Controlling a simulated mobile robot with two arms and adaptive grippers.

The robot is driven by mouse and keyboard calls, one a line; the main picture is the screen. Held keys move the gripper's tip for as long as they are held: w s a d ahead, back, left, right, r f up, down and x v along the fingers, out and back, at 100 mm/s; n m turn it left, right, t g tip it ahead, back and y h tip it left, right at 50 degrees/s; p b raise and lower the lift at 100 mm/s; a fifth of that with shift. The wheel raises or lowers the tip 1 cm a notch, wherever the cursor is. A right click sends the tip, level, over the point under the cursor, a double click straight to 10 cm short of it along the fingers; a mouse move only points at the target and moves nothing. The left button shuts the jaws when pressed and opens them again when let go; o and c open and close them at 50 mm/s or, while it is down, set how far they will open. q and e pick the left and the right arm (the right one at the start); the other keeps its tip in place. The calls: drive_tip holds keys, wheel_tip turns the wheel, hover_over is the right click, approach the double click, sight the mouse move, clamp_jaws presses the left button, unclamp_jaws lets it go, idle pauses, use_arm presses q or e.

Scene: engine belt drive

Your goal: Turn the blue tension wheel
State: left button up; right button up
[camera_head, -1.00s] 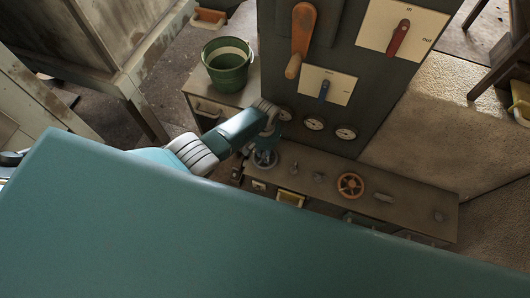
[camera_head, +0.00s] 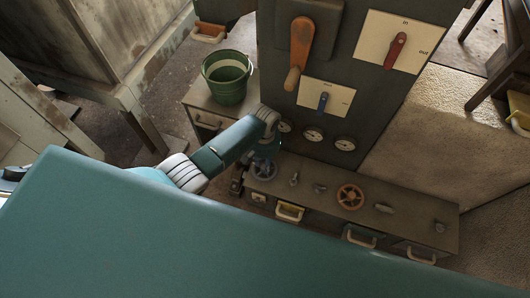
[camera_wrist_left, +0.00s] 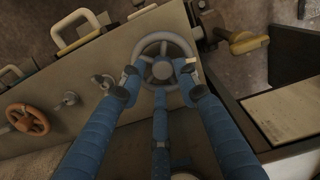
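The tension wheel (camera_wrist_left: 163,62) is a spoked handwheel on the bench panel. It looks grey in the left wrist view and bluish in the head view (camera_head: 263,169), where my wrist partly covers it. My left gripper (camera_wrist_left: 159,76) is at the wheel, with its blue fingers spread about a wheel's width apart. Two fingertips overlap the left and right sides of the rim, and a third finger lies at the lower rim. I cannot tell whether they press on it. My right gripper is not in view.
An orange handwheel (camera_head: 350,197) and small knobs (camera_head: 319,188) sit further right on the same bench. Gauges (camera_head: 313,135) and levers (camera_head: 298,52) are on the upright panel behind. A green bucket (camera_head: 228,78) stands to the left, behind my arm.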

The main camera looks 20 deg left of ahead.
use_arm(q)
wheel_tip(320, 180, up, 9)
drive_tip(key=shift+f, duration=0.15)
drive_tip(key=shift+s+d, duration=0.1)
drive_tip(key=shift+s, duration=0.05)
